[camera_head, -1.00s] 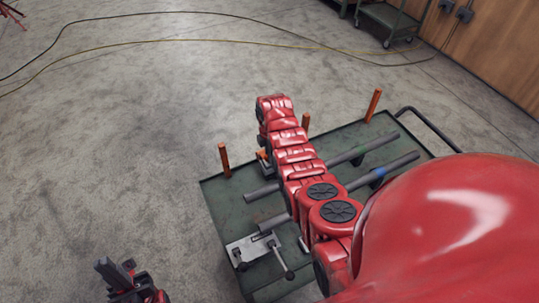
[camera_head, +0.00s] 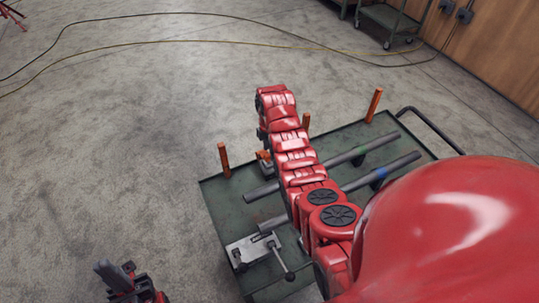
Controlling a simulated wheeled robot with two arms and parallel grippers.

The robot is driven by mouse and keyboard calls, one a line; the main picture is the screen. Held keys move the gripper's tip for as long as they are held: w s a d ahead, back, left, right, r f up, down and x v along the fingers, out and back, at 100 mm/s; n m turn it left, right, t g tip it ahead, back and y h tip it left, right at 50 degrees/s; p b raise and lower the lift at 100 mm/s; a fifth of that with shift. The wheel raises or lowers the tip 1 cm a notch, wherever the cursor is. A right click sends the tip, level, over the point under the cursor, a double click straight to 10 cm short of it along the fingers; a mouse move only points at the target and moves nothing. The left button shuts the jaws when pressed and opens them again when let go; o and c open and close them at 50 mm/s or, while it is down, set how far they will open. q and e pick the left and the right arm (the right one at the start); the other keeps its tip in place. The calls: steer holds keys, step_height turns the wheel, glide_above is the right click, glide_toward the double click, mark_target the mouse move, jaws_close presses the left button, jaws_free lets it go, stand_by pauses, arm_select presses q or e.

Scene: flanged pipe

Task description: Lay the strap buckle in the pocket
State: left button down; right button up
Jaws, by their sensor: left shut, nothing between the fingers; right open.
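I cannot make out the strap buckle or the pocket in the head view; they are too small to tell or hidden behind my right arm. My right arm reaches out over the green cart top (camera_head: 229,206). My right gripper (camera_head: 262,138) is open and mostly hidden under the arm's far end, with only a dark part showing at its left side. A small orange and grey item (camera_head: 264,157) shows just below that part, by the arm's left edge. My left gripper (camera_head: 117,277) is shut and empty, off the cart at the bottom left, over the floor.
Two grey pipes (camera_head: 391,168) lie across the cart under my arm, one with a blue band. Upright orange posts (camera_head: 224,160) stand along the far edge. A metal clamp with a handle (camera_head: 257,251) sits at the near left corner. Cables cross the floor beyond.

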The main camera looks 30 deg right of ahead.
mark_target(269, 154)
step_height(269, 154, up, 6)
steer(key=shift+w, duration=0.1)
step_height(269, 154, up, 8)
steer(key=p, duration=0.7)
